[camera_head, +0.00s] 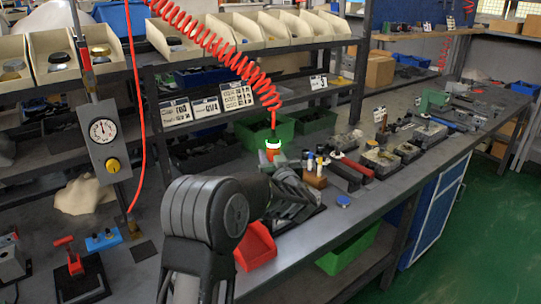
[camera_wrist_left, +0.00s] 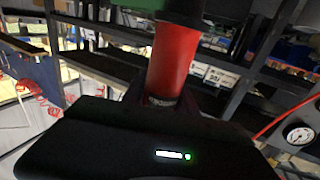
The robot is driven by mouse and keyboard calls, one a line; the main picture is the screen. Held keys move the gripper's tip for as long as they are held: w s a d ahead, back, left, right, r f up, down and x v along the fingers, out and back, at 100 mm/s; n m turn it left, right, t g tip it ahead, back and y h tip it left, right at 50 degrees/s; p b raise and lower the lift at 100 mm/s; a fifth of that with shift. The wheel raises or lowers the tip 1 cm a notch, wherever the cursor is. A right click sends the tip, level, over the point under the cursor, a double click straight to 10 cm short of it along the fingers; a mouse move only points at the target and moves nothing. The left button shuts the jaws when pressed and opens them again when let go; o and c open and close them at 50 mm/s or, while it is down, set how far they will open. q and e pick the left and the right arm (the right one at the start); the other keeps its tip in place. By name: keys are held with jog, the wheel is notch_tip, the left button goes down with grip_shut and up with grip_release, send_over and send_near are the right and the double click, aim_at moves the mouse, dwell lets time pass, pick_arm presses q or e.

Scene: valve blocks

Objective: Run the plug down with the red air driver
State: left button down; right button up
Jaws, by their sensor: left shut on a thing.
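The red air driver (camera_head: 273,154) stands upright at the lower end of the red coiled hose, above the bench. In the left wrist view the driver's red body (camera_wrist_left: 174,60) rises between the fingers of my left gripper (camera_wrist_left: 160,103), which is shut on it. A green part shows above the red body. In the head view my own arm hides most of this gripper and the driver's lower end. I cannot make out the plug for certain. My right gripper is not in view.
The red coiled hose (camera_head: 215,48) runs up and left from the driver. Several blocks and tools line the bench (camera_head: 395,190) to the right. A red bin (camera_head: 256,246) sits by my arm. A small blue round piece (camera_head: 343,201) lies near the front edge. A gauge box (camera_head: 104,135) hangs left.

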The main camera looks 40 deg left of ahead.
aim_at(272, 135)
pick_arm(q)
jog(key=shift+r, duration=0.45)
jog(key=shift+r, duration=0.2)
notch_tip(272, 135, up, 6)
jog(key=p, duration=0.5)
jog(key=shift+r+p, duration=0.2)
jog(key=shift+p, duration=0.1)
jog(key=shift+s+a, duration=0.1)
dwell(0.3)
